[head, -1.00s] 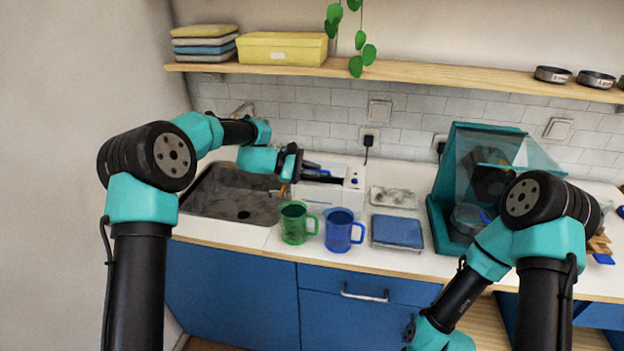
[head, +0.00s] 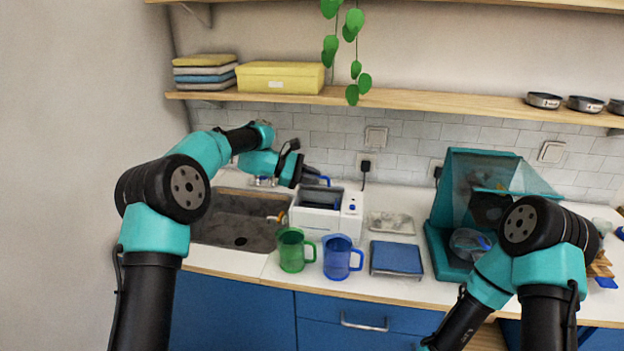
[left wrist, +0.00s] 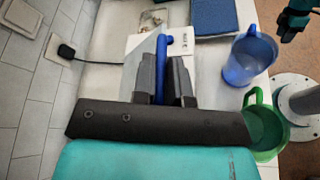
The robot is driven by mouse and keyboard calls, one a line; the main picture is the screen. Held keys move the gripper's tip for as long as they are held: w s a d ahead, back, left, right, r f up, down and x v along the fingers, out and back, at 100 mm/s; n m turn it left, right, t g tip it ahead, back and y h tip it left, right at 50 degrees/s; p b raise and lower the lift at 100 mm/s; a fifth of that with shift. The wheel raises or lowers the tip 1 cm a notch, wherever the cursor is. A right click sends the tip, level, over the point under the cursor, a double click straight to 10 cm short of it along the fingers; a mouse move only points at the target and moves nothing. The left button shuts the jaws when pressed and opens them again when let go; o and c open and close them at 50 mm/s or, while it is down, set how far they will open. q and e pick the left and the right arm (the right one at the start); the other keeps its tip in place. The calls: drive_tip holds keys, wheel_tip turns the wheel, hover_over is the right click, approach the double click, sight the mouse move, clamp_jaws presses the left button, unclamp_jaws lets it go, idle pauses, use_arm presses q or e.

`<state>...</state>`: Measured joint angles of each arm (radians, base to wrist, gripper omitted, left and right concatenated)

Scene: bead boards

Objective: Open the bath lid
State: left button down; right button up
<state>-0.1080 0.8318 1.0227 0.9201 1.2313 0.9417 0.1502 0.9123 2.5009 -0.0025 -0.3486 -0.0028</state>
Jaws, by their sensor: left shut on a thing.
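The white bath (head: 316,221) stands on the counter beside the sink, with a dark opening in its top. It also shows in the left wrist view (left wrist: 183,47), partly behind my fingers. My left gripper (head: 316,178) is above the bath's back left. In the left wrist view its fingers (left wrist: 163,85) are shut on the blue handle (left wrist: 160,62) of the lid. A pale, see-through lid panel (left wrist: 144,57) shows beside the handle, tilted up. The lid's hinge side is hidden.
A green jug (head: 291,251) and a blue jug (head: 338,258) stand just in front of the bath. A blue pad (head: 397,258) lies to their right. The sink (head: 236,226) is left of the bath. A teal hood (head: 447,210) stands at right, and a shelf (head: 400,98) runs above.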

use_arm(q)
drive_tip(key=c, duration=1.2)
unclamp_jaws()
drive_tip(key=v, duration=1.7)
drive_tip(key=shift+a+r, duration=0.1)
drive_tip(key=shift+a, duration=0.15)
